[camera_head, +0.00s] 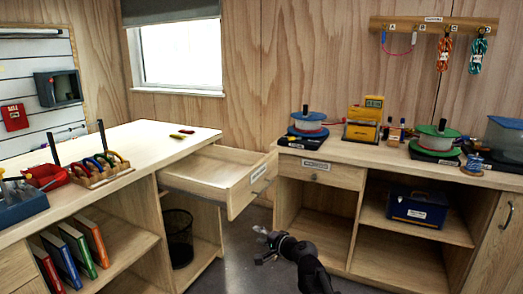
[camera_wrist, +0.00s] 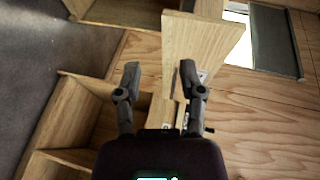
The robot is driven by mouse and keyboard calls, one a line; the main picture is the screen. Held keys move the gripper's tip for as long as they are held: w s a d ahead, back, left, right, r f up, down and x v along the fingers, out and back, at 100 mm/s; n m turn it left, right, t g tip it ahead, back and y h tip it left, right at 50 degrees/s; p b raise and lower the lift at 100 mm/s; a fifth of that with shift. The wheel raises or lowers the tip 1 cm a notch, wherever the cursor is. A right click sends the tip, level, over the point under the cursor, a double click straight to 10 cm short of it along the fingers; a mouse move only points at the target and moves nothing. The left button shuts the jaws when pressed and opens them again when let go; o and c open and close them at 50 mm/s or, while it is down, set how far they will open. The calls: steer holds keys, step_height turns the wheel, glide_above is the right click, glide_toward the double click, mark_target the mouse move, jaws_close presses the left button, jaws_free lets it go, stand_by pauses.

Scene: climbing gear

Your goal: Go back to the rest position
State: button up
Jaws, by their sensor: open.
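My gripper (camera_head: 264,243) is in the lower middle of the head view, over the grey floor and in front of the gap between the two benches. It is apart from the furniture there. In the wrist view my gripper (camera_wrist: 160,76) has its two fingers spread wide, and nothing is held between them. A wooden drawer (camera_head: 240,190) stands pulled out of the left bench, above and left of my gripper in the head view. In the wrist view a light wooden panel (camera_wrist: 203,42) shows beyond the fingertips; I cannot tell how far away it is.
The left bench (camera_head: 150,150) carries a rack of carabiners (camera_head: 98,170). A dark wire bin (camera_head: 179,238) stands beneath the open drawer. The right bench (camera_head: 345,155) holds rope spools, and a blue box (camera_head: 417,209) sits on its shelf. Floor (camera_head: 235,270) is clear around my gripper.

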steer(key=s+d+f+n+g+h, duration=0.5)
steer(key=s+d+f+n+g, duration=0.2)
steer(key=s+f, duration=0.45)
steer(key=s+d+f+n+g+h, duration=0.1)
steer(key=s+d+f+g+h, duration=0.25)
steer(key=s+d+h, duration=0.45)
step_height(320, 180, up, 29)
steer(key=d+y+p, duration=0.2)
steer(key=p, duration=2.7)
steer(key=shift+s+r+g, duration=0.2)
steer(key=shift+g, duration=0.15)
